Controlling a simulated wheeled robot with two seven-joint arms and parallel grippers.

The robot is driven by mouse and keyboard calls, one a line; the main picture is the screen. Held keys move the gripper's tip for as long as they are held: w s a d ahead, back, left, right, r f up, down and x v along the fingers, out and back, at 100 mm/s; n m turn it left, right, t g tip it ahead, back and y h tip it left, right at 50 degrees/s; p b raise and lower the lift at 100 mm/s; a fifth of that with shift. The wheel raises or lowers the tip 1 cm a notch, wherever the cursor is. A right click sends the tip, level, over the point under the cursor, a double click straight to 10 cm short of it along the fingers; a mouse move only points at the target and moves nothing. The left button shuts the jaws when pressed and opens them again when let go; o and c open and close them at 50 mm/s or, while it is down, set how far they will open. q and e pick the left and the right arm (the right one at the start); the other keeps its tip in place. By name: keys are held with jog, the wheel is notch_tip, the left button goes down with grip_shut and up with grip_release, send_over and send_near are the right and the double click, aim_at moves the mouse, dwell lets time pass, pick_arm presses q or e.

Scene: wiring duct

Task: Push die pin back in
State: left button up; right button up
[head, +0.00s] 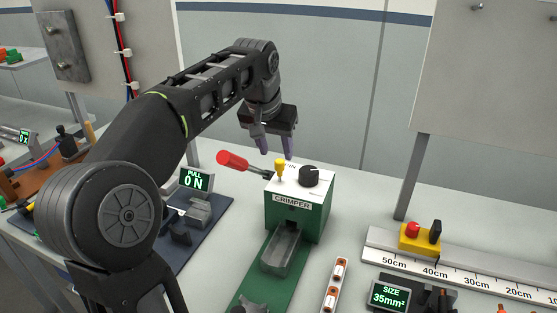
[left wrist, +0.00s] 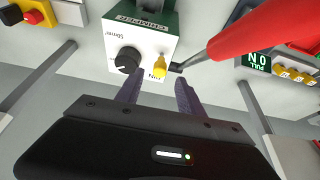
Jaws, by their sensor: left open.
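The die pin (head: 280,165) is yellow and stands up from the white top of the crimper (head: 293,215), a green box, beside a black knob (head: 309,176). In the left wrist view the yellow pin (left wrist: 160,62) stands near the printed word PIN. My left gripper (head: 275,148) is open and empty, pointing down just behind and above the crimper top. In the left wrist view its fingers (left wrist: 160,95) sit apart, with the pin between and beyond their tips. I cannot tell how far the pin sticks out. My right gripper is not in view.
A lever with a red handle (head: 233,160) sticks out left from the crimper, close to the pin; it looms large in the left wrist view (left wrist: 265,28). A pull tester display (head: 195,181) stands left. A ruler rail (head: 460,270) with a yellow stop block (head: 420,241) lies right.

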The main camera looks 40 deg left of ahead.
aim_at(279, 162)
pick_arm(q)
jog(key=x, duration=0.5)
jog(key=shift+f, duration=0.15)
grip_shut()
dwell(1.2)
